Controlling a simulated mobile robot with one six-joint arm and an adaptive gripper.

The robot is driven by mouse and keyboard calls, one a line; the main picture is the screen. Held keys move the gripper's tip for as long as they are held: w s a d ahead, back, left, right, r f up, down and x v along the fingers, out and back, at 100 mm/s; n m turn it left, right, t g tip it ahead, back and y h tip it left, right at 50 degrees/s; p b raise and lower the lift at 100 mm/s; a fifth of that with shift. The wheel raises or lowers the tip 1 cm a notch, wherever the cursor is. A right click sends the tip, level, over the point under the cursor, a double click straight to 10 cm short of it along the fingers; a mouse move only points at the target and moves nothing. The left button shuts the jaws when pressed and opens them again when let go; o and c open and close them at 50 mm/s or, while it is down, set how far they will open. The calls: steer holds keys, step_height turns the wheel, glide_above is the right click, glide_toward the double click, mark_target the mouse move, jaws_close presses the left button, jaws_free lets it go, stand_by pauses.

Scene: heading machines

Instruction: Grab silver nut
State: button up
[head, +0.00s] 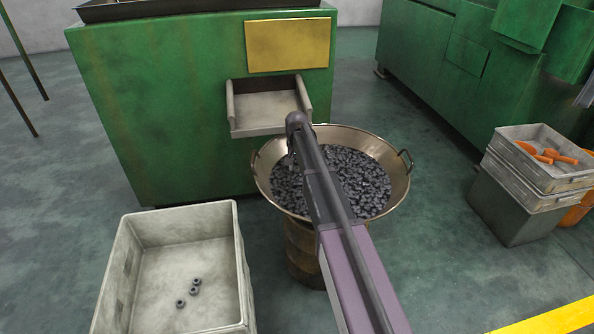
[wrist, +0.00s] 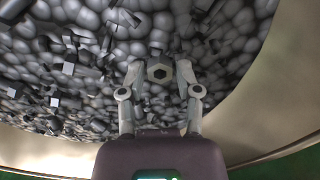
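I cannot tell whether the tips touch the nut or leave a small gap. Behind it, many dark grey metal pieces fill a round metal basin (head: 402,189), which stands in front of the green machine.
A pale crate (head: 229,262) with several dark nuts (head: 194,290) stands at lower left. A machine chute (head: 268,112) hangs just above the basin's far side. Stacked grey bins (head: 540,187) with orange scoops (head: 548,156) stand at right. The floor between basin and bins is clear.

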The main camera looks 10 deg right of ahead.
mark_target(297, 169)
jaws_close()
steer(key=shift+r, duration=0.1)
step_height(297, 169, up, 3)
steer(key=p, duration=0.3)
steer(key=shift+r, duration=0.15)
steer(key=shift+s+r+p, duration=0.25)
steer(key=shift+p, duration=0.3)
steer(key=s, duration=1)
steer(key=s+r+p, duration=0.1)
steer(key=s, duration=0.4)
steer(key=shift+s+a, duration=0.1)
steer(key=shift+s, duration=0.15)
steer(key=shift+r, duration=0.25)
steer(key=shift+r+p, duration=2.05)
steer(key=shift+p, duration=0.2)
